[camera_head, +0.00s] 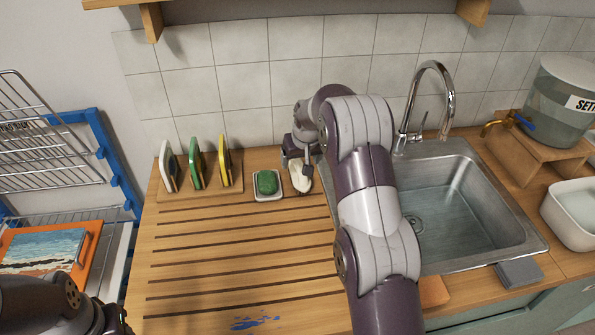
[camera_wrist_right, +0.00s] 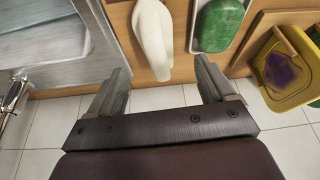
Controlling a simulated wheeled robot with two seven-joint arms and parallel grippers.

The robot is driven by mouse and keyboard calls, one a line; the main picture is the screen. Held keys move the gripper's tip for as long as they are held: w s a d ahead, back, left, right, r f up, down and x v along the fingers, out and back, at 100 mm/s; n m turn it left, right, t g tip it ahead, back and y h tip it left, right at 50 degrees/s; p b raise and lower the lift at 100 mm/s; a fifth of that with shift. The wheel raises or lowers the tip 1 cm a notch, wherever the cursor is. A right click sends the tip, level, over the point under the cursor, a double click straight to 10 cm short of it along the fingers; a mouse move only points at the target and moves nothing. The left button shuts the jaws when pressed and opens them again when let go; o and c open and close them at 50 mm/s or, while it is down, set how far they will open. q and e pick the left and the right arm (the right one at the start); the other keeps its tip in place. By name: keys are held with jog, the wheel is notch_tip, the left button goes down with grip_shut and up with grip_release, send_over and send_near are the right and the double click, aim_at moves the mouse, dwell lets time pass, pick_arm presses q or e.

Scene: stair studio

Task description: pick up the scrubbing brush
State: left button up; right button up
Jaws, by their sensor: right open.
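A cream, elongated object (camera_head: 301,178), which looks like the scrubbing brush, lies on the wooden counter between a small green-filled dish and the sink. It also shows in the right wrist view (camera_wrist_right: 152,38), at the top middle; I cannot make out bristles. My right gripper (camera_head: 297,160) is at the back of the counter, over or just behind the cream object.
The dish with a green block (camera_head: 267,183) stands close left of the cream object. A rack holds white, green (camera_head: 195,163) and yellow (camera_head: 224,160) upright pieces further left. The sink (camera_head: 465,205) and faucet (camera_head: 430,100) are right. The tiled wall (camera_head: 240,75) is close behind. The grooved board's front is mostly clear.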

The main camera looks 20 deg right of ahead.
aim_at(301, 167)
jog(key=shift+w+d+f, duration=0.15)
jog(key=shift+d+f, duration=0.05)
jog(key=shift+f, duration=0.35)
jog(key=shift+w+d+f, duration=0.15)
jog(key=shift+f, duration=0.35)
jog(key=x, duration=0.1)
jog(key=p+x, duration=0.1)
jog(key=x, duration=0.2)
jog(key=shift+a+f+p, duration=0.25)
jog(key=shift+a+p, duration=0.05)
jog(key=shift+p, duration=0.05)
jog(key=shift+d+f, duration=0.2)
jog(key=shift+f, duration=0.15)
pick_arm(q)
notch_tip(301, 167, up, 2)
jog(key=shift+d, duration=0.15)
pick_arm(e)
jog(key=c, duration=1.2)
